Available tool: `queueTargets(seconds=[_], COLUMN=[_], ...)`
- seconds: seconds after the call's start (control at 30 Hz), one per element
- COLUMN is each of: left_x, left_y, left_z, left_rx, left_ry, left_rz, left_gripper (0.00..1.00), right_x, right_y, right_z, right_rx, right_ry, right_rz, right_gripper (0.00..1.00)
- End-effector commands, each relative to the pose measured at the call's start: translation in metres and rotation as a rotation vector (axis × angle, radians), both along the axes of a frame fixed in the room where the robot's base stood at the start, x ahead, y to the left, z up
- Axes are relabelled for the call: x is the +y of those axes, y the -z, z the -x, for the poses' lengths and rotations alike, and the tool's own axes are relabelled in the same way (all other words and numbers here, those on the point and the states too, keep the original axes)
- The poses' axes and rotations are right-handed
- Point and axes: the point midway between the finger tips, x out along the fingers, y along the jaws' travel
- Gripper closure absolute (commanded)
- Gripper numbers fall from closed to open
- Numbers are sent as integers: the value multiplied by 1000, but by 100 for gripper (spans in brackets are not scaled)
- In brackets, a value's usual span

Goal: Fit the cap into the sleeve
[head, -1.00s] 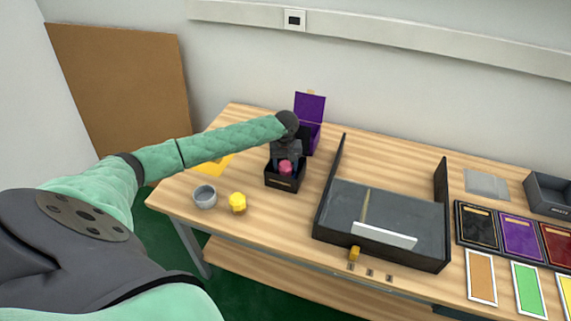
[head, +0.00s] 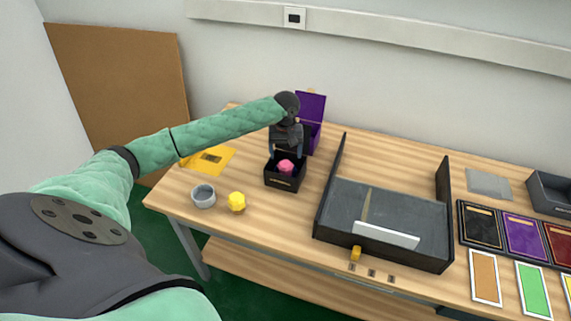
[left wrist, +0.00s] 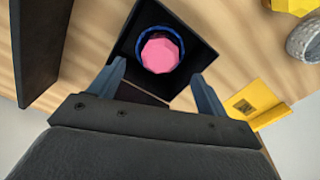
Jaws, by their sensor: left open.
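A pink faceted cap (head: 286,167) sits inside a small open black box (head: 285,184) on the table. In the left wrist view the cap (left wrist: 161,53) is ringed by a dark blue round rim (left wrist: 143,36), inside the black box (left wrist: 188,33). My left gripper (head: 287,153) is just above the cap, pointing down. Its two fingers (left wrist: 158,72) are apart with nothing between them. My right gripper is not in view.
An open purple box (head: 311,107) stands close behind the black box. A grey cup (head: 203,196) and a yellow faceted piece (head: 237,201) stand in front on the left. A large dark tray (head: 385,215) is to the right.

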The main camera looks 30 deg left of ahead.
Motion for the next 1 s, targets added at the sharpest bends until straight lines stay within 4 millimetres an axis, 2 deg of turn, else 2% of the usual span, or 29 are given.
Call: queueTargets(seconds=[0.17,0.4,0.6,1.0], left_x=[1,0,0,0], left_y=[-31,-57,-64,-63], left_z=[0,0,0,0], left_rx=[-2,0,1,1], left_ry=[0,-1,-1,-1], left_rz=[0,0,-1,-1], left_gripper=[23,23,23,23], right_x=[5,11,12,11], right_y=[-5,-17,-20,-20], right_z=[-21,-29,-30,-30], right_rx=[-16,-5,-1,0], right_ry=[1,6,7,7], right_rz=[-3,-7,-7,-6], right_gripper=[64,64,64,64])
